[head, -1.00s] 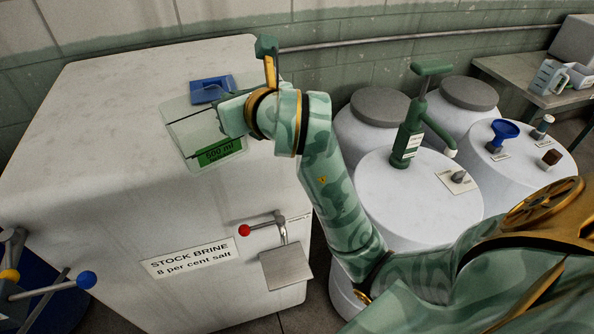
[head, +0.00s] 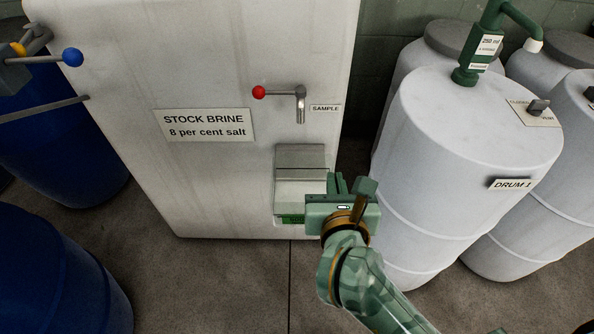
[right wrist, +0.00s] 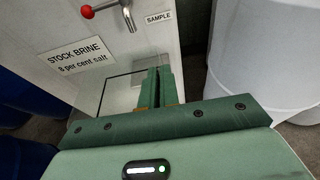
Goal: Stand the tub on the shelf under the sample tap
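The clear tub (head: 300,200) has a green label low on its front. In the head view it is in front of the lower part of the shelf (head: 302,155), a small grey plate on the brine tank. I cannot tell whether it touches the shelf. The sample tap (head: 300,105), with a red-ball lever, is above; it also shows in the right wrist view (right wrist: 127,14). My right gripper (head: 350,187) is at the tub's right side. In the right wrist view its fingers (right wrist: 158,88) are closed together on the tub's wall (right wrist: 118,95).
The white brine tank (head: 215,180) stands behind the tub. White drums (head: 470,150) stand close on the right, one with a green pump (head: 484,45). Blue drums (head: 50,275) are at the left. The floor (head: 220,275) in front of the tank is clear.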

